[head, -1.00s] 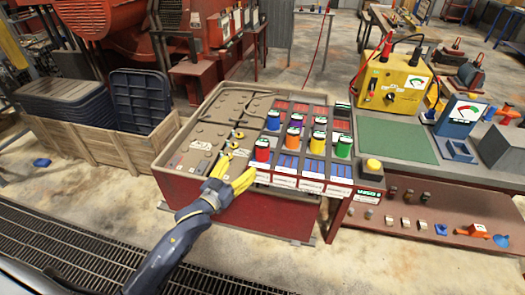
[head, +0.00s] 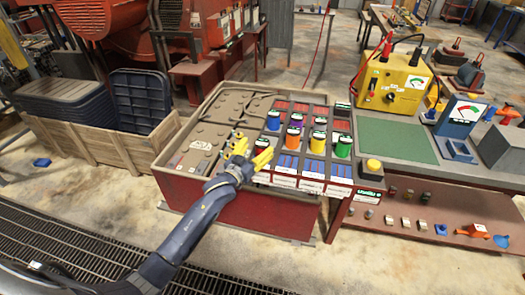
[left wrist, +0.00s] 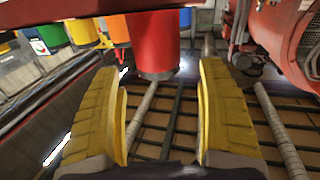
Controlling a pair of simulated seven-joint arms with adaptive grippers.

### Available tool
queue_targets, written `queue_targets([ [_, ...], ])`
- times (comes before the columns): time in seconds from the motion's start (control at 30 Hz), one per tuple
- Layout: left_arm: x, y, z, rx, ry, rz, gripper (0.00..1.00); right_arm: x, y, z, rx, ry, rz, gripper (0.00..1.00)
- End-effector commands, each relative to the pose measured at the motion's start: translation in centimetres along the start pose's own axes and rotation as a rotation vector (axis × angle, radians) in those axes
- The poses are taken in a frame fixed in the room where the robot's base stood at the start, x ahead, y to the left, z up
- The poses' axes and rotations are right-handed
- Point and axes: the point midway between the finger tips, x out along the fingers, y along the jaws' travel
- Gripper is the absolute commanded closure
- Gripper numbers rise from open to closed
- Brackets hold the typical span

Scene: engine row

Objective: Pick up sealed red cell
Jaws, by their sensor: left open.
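The red cell (left wrist: 152,42) stands upright just beyond the open fingers in the left wrist view, between their lines. In the head view the red cell (head: 261,146) is partly covered by the yellow fingers, at the near left of the group of cells. My left gripper (head: 249,151) is open, its fingertips beside the red cell. In the left wrist view the left gripper (left wrist: 163,100) has both yellow fingers spread with nothing between them. My right gripper is not in view.
A yellow tester (head: 397,85) and green mat (head: 405,146) lie on the bench at right. A wooden crate (head: 92,152) stands at left.

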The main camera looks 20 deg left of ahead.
Motion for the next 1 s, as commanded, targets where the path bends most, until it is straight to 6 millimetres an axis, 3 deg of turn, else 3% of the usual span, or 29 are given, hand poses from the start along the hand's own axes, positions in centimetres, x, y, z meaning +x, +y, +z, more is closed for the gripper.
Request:
queue_targets([
  [0.3,3.5,0.1,0.1,0.000,0.001,0.000,0.25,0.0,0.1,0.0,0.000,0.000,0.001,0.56],
  [0.67,3.8,0.1,0.1,0.000,0.001,0.000,0.25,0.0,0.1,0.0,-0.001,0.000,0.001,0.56],
  [1.0,3.8,0.1,0.1,0.000,0.001,0.000,0.64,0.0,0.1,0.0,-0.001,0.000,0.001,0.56],
])
